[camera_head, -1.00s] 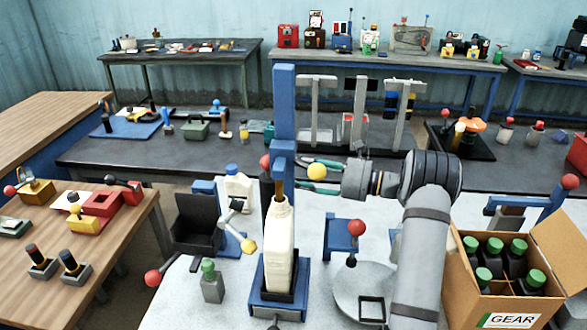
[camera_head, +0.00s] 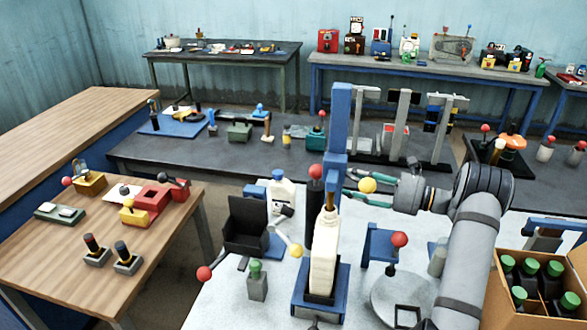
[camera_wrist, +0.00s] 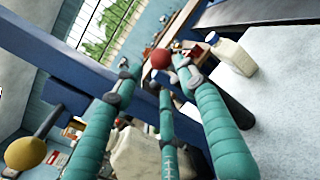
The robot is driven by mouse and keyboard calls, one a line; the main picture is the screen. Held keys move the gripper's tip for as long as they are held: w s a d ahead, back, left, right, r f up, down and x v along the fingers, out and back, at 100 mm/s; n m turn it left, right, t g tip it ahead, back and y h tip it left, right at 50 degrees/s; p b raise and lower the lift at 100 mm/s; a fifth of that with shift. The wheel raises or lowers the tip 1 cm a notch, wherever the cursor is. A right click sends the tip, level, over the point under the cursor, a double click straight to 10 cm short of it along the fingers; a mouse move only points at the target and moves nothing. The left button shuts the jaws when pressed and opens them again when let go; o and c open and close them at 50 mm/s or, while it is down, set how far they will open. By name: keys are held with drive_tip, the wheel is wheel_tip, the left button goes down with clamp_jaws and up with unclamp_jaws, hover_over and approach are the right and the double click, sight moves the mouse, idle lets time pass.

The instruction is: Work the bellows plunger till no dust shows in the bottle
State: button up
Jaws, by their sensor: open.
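A tall white bottle (camera_head: 325,255) stands upright in a blue holder (camera_head: 338,284) below a blue post (camera_head: 336,125); a brass-coloured nozzle (camera_head: 328,202) is at its mouth. I cannot see whether dust is inside. A red ball knob (camera_head: 316,171), possibly the plunger's, tops a black cylinder (camera_head: 313,201) left of the post. My gripper (camera_head: 349,184) is open, right of the post, pointing left. In the wrist view the red knob (camera_wrist: 161,58) appears between the teal fingertips of my gripper (camera_wrist: 158,72), seemingly beyond them; contact cannot be told.
A yellow ball knob (camera_head: 367,185) is close to my fingers. A red-knobbed blue stand (camera_head: 380,244) and a carton (camera_head: 535,318) are right.

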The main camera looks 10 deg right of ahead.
sight(316, 171)
drive_tip(key=p+x, duration=0.3)
drive_tip(key=x, duration=0.5)
drive_tip(key=shift+a+r+p, duration=0.1)
drive_tip(key=shift+r+p, duration=0.05)
drive_tip(key=shift+p, duration=0.15)
drive_tip(key=shift+x, duration=0.8)
drive_tip(key=shift+c, duration=1.4)
drive_tip(key=c, duration=0.7)
clamp_jaws()
